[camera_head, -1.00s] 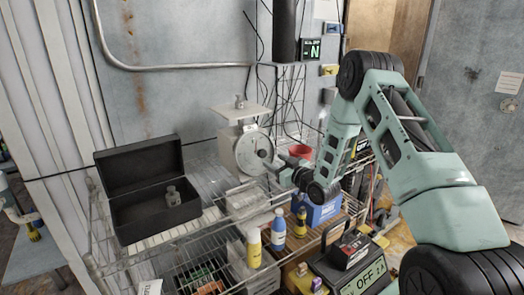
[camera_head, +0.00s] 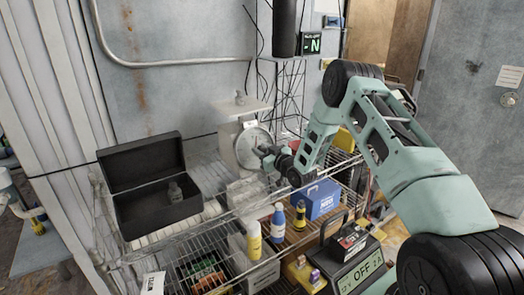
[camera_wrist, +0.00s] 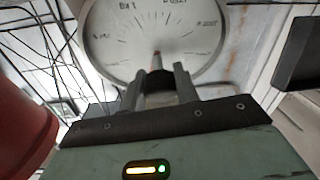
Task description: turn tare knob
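The scale (camera_head: 237,144) stands on the wire shelf, with a pale round dial on its front and a flat pan on top. The dial (camera_wrist: 150,28) fills the upper middle of the wrist view, with marks and lettering. My gripper (camera_head: 264,152) is close in front of the dial's right part in the head view. In the wrist view my gripper (camera_wrist: 168,68) points at the lower dial, with a narrow gap between its dark fingers. I cannot tell whether it touches the scale. The tare knob cannot be made out clearly; the fingers may hide it.
A small metal weight (camera_head: 239,97) sits on the pan. An open black case (camera_head: 150,190) is left of the scale. Bottles (camera_head: 278,220) and a blue box (camera_head: 318,199) stand in front on the lower level. A red container (camera_wrist: 22,120) is close at left in the wrist view.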

